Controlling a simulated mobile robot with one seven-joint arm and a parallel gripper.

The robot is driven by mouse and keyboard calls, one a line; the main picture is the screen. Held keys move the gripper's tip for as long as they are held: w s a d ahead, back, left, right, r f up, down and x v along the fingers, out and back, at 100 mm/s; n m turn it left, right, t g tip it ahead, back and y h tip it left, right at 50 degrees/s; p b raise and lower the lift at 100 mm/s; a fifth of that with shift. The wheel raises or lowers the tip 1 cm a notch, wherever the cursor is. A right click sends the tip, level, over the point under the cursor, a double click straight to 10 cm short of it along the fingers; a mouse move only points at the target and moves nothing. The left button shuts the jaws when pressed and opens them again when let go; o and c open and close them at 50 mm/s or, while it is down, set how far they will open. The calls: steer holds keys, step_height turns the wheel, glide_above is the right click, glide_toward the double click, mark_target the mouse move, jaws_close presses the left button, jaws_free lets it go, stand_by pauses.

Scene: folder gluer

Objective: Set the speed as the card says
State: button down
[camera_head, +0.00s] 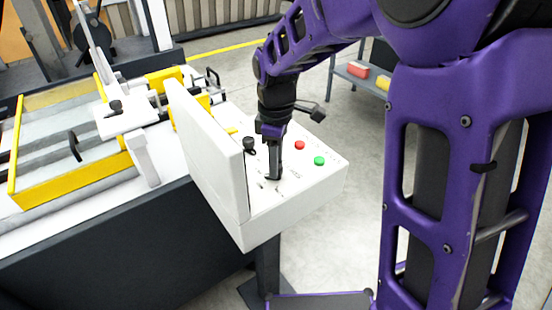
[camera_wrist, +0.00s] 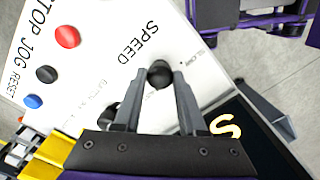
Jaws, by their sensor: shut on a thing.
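My gripper (camera_head: 274,177) points down at the white control panel (camera_head: 315,185). In the wrist view, its two fingers (camera_wrist: 158,82) are closed on the sides of a small dark speed knob (camera_wrist: 160,72) next to the printed word SPEED. Small print stands beside the knob, with what looks like SLOW on its right. The knob's pointer and exact setting cannot be made out.
A red button (camera_wrist: 67,36), a black knob (camera_wrist: 46,74) and a blue button (camera_wrist: 33,101) sit left of the gripper in the wrist view. A green button (camera_head: 319,160) is on the panel. An upright white plate (camera_head: 205,150) stands close left of my gripper.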

steer(key=m, duration=0.5)
steer(key=shift+p, duration=0.3)
stand_by(0.4)
steer(key=shift+c, duration=2.3)
jaws_free()
steer(key=shift+r, duration=0.1)
step_height(320, 180, up, 17)
steer(key=shift+r+p, duration=0.15)
steer(key=shift+p, duration=0.15)
